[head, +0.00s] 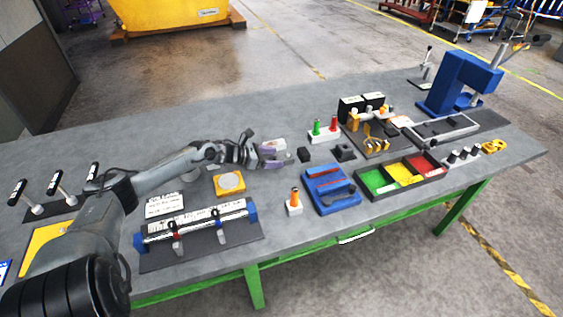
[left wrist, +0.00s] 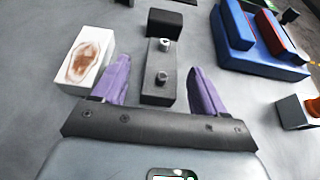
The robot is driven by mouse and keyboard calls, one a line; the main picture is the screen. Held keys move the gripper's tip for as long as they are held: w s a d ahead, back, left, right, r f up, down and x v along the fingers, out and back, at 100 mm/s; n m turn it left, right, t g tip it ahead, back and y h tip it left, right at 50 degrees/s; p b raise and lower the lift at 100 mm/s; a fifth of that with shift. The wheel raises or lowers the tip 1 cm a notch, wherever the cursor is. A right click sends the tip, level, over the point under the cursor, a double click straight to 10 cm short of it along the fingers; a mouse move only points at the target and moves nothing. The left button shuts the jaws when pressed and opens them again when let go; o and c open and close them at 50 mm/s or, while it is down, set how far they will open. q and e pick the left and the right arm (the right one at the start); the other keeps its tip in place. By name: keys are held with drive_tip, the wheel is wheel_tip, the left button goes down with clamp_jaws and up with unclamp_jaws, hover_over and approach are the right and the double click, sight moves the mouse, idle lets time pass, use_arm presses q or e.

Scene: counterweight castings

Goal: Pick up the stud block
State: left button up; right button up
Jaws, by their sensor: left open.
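The stud block (left wrist: 158,88) is a dark grey block with two metal studs on top, lying on the table. In the left wrist view it sits between the two purple fingers of my left gripper (left wrist: 160,88), with gaps on both sides. The fingers are open and do not touch it. In the head view my left gripper (head: 271,155) is low over the middle of the table, and its fingers largely hide the block. My right gripper is not in view.
A white block with a brown patch (left wrist: 87,57) lies close beside the left finger. A black block (left wrist: 174,22) is just beyond the stud block. A blue rack (head: 331,189) and an orange-topped white block (head: 294,203) stand nearer the front edge.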

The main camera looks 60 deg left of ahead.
sight(277, 157)
use_arm(q)
drive_tip(key=shift+b+x, duration=0.45)
drive_tip(key=shift+x, duration=1.6)
drive_tip(key=shift+d, duration=0.1)
drive_tip(key=shift+r, duration=0.1)
clamp_jaws()
drive_tip(key=shift+r, duration=0.1)
